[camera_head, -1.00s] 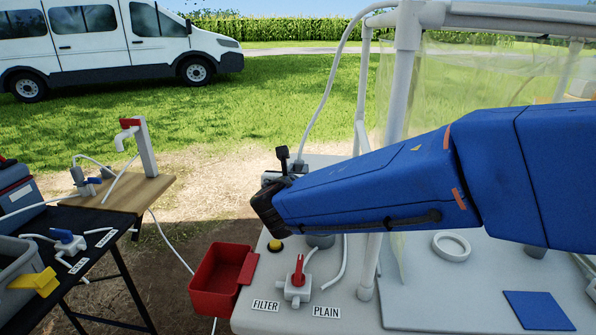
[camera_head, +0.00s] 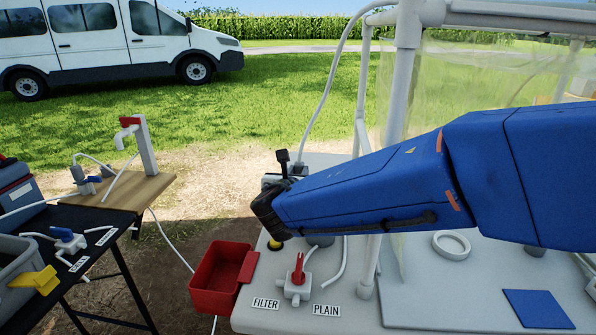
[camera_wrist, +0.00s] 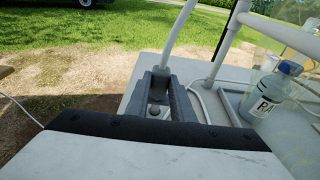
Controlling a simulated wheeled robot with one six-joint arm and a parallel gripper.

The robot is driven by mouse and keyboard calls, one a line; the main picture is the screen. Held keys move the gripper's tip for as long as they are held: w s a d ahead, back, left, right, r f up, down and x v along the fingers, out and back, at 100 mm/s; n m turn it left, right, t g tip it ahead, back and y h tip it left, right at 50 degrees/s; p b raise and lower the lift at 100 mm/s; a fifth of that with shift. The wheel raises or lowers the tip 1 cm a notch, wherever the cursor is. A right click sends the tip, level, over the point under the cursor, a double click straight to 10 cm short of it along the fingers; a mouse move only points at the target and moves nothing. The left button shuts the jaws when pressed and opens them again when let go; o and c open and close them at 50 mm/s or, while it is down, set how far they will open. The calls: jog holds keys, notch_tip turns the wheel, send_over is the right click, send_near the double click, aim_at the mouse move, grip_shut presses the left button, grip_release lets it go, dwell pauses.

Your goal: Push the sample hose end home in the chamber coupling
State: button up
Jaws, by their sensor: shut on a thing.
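My gripper (camera_wrist: 165,92) has dark grey jaws shut on the sample hose (camera_wrist: 180,28), which rises out of them in the wrist view. In the head view the pale hose (camera_head: 324,95) arches down from the frame post to the jaws, at the far left corner of the white table. A small grey knob-like part (camera_wrist: 155,109) shows between the jaws; I cannot tell if it is part of the coupling. My blue arm and wrist cover most of the jaws in the head view. The chamber coupling and the hose's seating are not clearly visible.
A valve with a red handle (camera_head: 298,276) stands near the FILTER and PLAIN labels. A red bin (camera_head: 216,285) is left of the table. A white ring (camera_head: 451,245) and blue pad (camera_head: 537,310) lie right.

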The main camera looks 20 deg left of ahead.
jog(key=shift+f, duration=0.35)
jog(key=o, duration=1)
jog(key=v, duration=1.7)
jog(key=shift+s+r, duration=0.1)
jog(key=shift+s, duration=0.15)
jog(key=shift+a, duration=0.1)
